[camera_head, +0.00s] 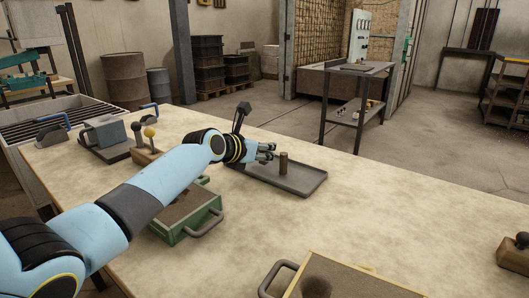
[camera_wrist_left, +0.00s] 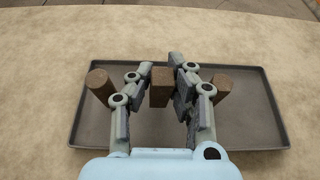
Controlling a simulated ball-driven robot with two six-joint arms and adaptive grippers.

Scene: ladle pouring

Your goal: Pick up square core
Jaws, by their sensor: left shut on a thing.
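My left gripper (camera_head: 268,151) is over the dark grey tray (camera_head: 296,188) on the workbench. In the left wrist view the gripper (camera_wrist_left: 159,91) is shut on the brown square core (camera_wrist_left: 160,88), with a finger on each side of it. A brown core (camera_wrist_left: 101,85) stands left of the fingers, and another (camera_wrist_left: 222,87) stands to their right, partly behind a finger. In the head view one upright brown core (camera_head: 283,163) shows just past the fingertips; the square core is hidden there. I cannot tell whether the square core touches the tray.
A green box (camera_head: 188,213) with a handle sits below my left arm. A sand-filled box (camera_head: 345,285) is at the front. A grey block (camera_head: 104,131) and a yellow-knobbed tool (camera_head: 150,133) are at the left. A wooden block with a dark knob (camera_head: 514,254) is at the right. The bench's right middle is clear.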

